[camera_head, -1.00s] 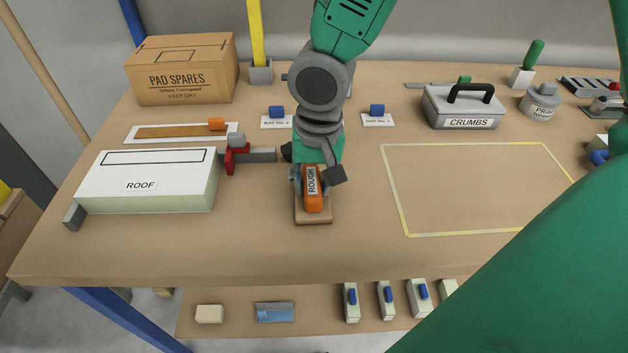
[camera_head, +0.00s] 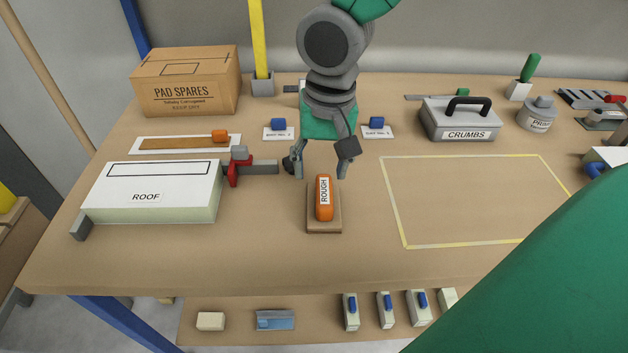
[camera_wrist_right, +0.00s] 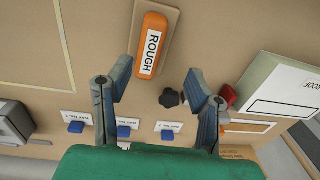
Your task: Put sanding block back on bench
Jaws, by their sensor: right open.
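The sanding block (camera_head: 324,199) has an orange grip labelled ROUGH on a brown base. It rests flat on the bench (camera_head: 262,258), between the ROOF panel and the yellow taped outline. It also shows in the right wrist view (camera_wrist_right: 152,45), beyond the fingertips. My right gripper (camera_head: 323,173) is open and empty, just behind the block and apart from it. Its two spread fingers also show in the right wrist view (camera_wrist_right: 160,88). My left gripper is not in view.
The ROOF panel (camera_head: 150,190) lies left, beside a red and grey clamp (camera_head: 240,168). The PAD SPARES box (camera_head: 185,85) and CRUMBS box (camera_head: 460,119) stand further back. The yellow taped outline (camera_head: 400,215) encloses bare bench. A shelf below holds several small items.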

